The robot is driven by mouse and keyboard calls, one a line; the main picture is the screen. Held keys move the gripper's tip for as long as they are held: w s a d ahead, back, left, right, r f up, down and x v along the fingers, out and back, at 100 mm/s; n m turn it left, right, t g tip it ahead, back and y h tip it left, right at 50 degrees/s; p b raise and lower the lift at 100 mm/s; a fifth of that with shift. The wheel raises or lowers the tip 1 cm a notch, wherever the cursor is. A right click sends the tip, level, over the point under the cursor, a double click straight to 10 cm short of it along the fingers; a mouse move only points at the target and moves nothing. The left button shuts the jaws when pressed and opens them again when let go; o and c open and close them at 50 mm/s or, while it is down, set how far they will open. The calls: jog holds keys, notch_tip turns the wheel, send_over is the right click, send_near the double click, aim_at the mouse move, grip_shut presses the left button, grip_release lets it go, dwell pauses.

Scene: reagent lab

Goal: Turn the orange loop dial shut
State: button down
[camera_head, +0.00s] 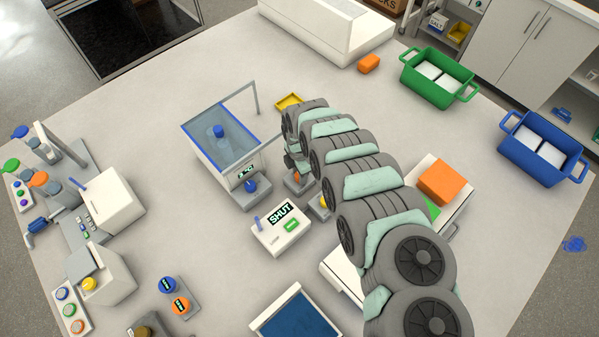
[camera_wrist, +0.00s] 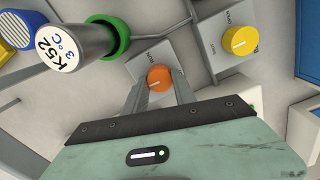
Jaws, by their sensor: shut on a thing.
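The orange dial (camera_wrist: 159,78) is a round knob with a pale pointer line, on a grey block (camera_wrist: 141,62) in the wrist view. My gripper (camera_wrist: 159,88) has its two fingers on either side of the orange dial, shut on it. In the head view the grey block (camera_head: 299,184) shows just left of my arm. My arm covers most of the dial and the gripper there. A white box (camera_head: 281,230) with a display reading SHUT stands in front of the block.
A yellow dial (camera_wrist: 240,40) on another grey block is close on the right in the wrist view. A cylinder marked K52 (camera_wrist: 75,45) with a green ring is at upper left. A water bath (camera_head: 222,135) stands left of my arm.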

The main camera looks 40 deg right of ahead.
jog(key=shift+n, duration=0.4)
jog(key=c, duration=1)
grip_release()
notch_tip(320, 180, up, 11)
jog(key=shift+f, duration=0.1)
dwell(0.4)
